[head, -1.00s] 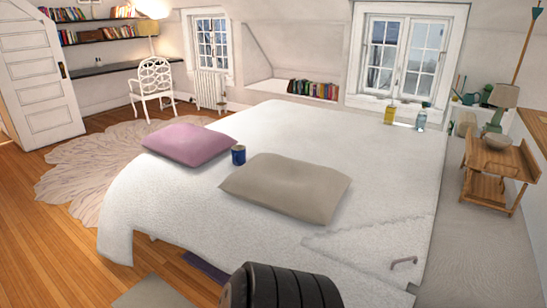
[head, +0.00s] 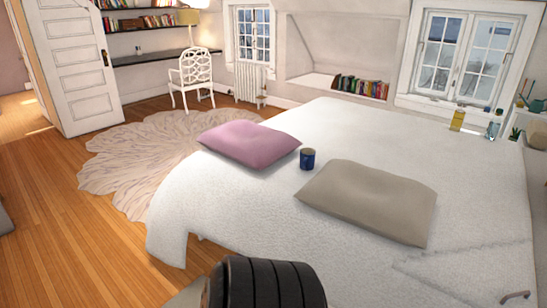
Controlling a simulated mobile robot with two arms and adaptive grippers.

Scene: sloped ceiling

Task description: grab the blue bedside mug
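The blue mug (head: 307,159) stands upright on the white bed (head: 340,125), in the gap between a pink pillow (head: 249,145) and a beige pillow (head: 368,200). It is small in the head view, with its open top showing; I cannot make out its handle. Neither of my grippers is in view. Nothing is holding the mug.
A yellow bottle (head: 457,119) and a clear bluish one (head: 494,130) stand at the bed's far right. A round rug (head: 140,160) and open wooden floor (head: 80,240) lie left of the bed. A white chair (head: 194,80) stands behind.

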